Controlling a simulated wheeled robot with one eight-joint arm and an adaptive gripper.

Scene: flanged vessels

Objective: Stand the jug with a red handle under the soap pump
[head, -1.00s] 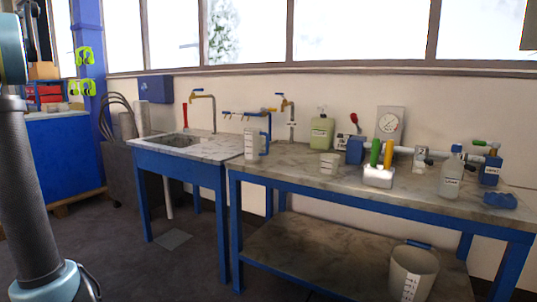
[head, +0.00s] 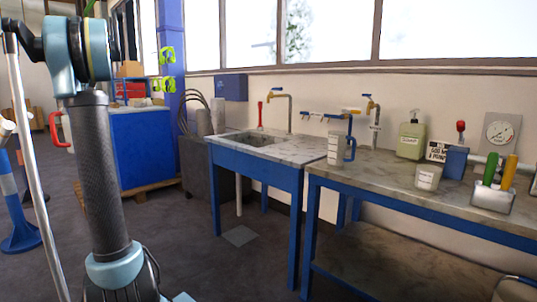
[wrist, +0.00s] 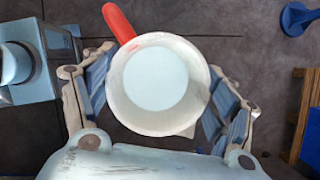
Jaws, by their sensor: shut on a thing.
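The white jug (wrist: 158,82) is seen from above in the wrist view, with its red handle (wrist: 119,23) pointing up and left. My gripper (wrist: 160,105) is shut on the jug's body, one finger on each side. In the head view only the red handle (head: 60,130) shows clearly; the rest of the jug is hidden behind my arm, and my gripper is hidden too. The soap pump (head: 411,138) is a green bottle with a pump top and a label, standing at the back of the right bench, far from the jug.
The marble-topped bench (head: 385,183) also holds a blue-handled jug (head: 341,148), a small white beaker (head: 428,177) and a rack with green and orange handles (head: 493,196). A sink bench (head: 290,149) stands left of it. Floor (head: 190,240) before the benches is open.

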